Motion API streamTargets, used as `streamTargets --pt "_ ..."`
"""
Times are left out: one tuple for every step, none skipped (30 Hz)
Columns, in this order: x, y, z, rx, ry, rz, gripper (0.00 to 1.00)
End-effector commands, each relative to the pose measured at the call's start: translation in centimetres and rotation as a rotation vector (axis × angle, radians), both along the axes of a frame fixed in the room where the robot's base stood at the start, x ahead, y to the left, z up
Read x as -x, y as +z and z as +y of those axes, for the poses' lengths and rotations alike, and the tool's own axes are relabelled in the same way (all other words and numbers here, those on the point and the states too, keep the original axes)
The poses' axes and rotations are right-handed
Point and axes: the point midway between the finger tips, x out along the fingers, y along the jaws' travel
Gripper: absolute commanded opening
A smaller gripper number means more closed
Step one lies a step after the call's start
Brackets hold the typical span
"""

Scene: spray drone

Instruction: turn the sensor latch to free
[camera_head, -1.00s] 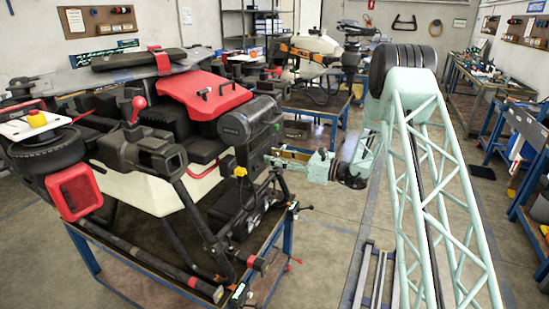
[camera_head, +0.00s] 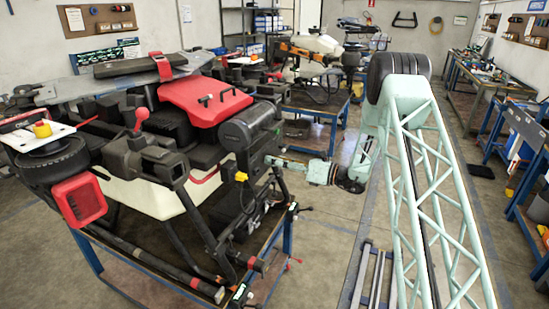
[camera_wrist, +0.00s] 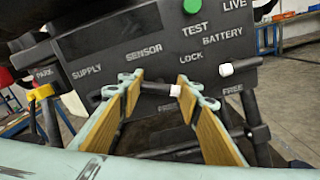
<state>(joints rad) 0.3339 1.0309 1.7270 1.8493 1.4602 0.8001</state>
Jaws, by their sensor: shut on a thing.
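The sensor latch (camera_wrist: 160,90) is a dark lever with a white tip, below the word SENSOR on a dark panel (camera_wrist: 150,58) in the wrist view. It lies roughly level across the picture, its white tip to the right, between the words LOCK and FREE. My gripper (camera_wrist: 163,87) has a wood-coloured pad on each finger and is shut on the latch, one finger on each side. The fingers hide part of the lever and its pivot. In the head view my gripper (camera_head: 274,160) reaches the right side of the drone (camera_head: 150,190); the latch is too small to tell there.
A white-tipped battery latch (camera_wrist: 228,69) sits just right of my gripper, with its own FREE word. A green test button (camera_wrist: 192,6) is above, and a yellow part (camera_wrist: 41,92) at left. The drone stands on a blue-framed bench (camera_head: 285,235).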

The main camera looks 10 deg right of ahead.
Motion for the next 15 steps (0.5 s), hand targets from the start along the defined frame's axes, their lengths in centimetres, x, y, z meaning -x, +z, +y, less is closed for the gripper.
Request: streamTargets --pt "0.03 0.2 0.0 -0.022 0.0 0.032 0.21" --pt "0.03 0.19 0.0 -0.037 0.0 0.052 0.21" --pt "0.02 0.19 -0.01 -0.057 0.0 0.08 0.21" --pt "0.03 0.19 -0.02 -0.071 0.0 0.099 0.21" --pt "0.02 0.2 -0.01 -0.087 0.0 0.12 0.21" --pt "0.02 0.2 -0.01 -0.107 0.0 0.147 0.21" --pt "0.02 0.2 -0.03 -0.122 0.0 0.167 0.21" --pt "0.02 0.19 -0.02 -0.137 0.0 0.188 0.21" --pt "0.01 0.16 -0.02 -0.156 0.0 0.214 0.21" --pt "0.01 0.14 -0.03 -0.17 -0.001 0.235 0.21" --pt "0.02 0.12 -0.02 -0.186 -0.001 0.256 0.21" --pt "0.01 0.12 -0.03 -0.205 -0.001 0.282 0.21" --pt "0.0 0.11 -0.04 -0.22 -0.001 0.302 0.21" --pt "0.0 0.12 -0.04 -0.234 -0.001 0.322 0.21" --pt "-0.01 0.13 -0.03 -0.254 -0.001 0.348 0.21"
